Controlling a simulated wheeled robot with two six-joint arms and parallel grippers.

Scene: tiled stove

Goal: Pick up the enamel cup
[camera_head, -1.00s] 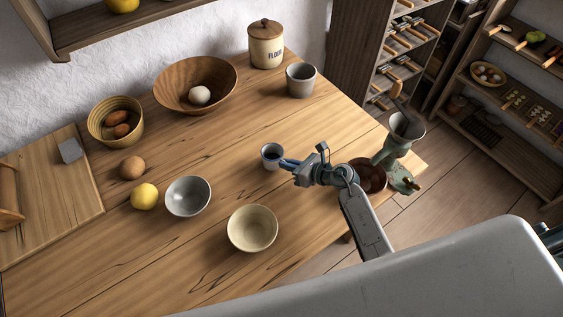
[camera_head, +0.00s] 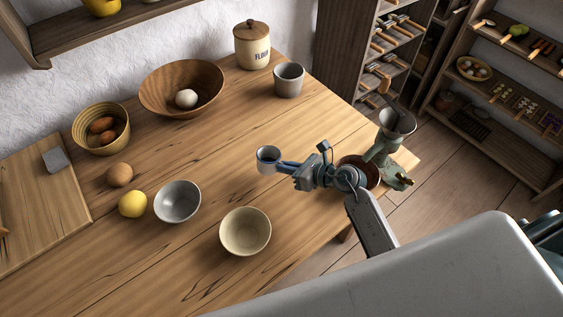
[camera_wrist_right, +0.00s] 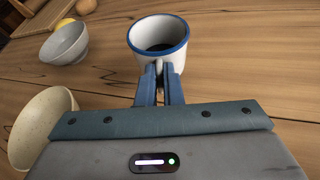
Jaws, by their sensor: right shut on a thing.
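The white enamel cup (camera_head: 268,161) with a blue rim has a dark inside. It looks upright at the tips of my right gripper (camera_head: 281,167), over the right half of the wooden table. In the right wrist view the cup (camera_wrist_right: 148,54) is just beyond the blue-grey fingers (camera_wrist_right: 160,74). They are shut on its handle, which they mostly hide. I cannot tell for sure whether the cup's base is clear of the table. My left gripper is not in view.
A cream bowl (camera_head: 245,232) and a grey bowl (camera_head: 177,202) stand left of the arm. A grey beaker (camera_head: 289,80) and a flour jar (camera_head: 252,46) stand farther back. A green grinder (camera_head: 388,145) is at the right table edge. Bare wood surrounds the cup.

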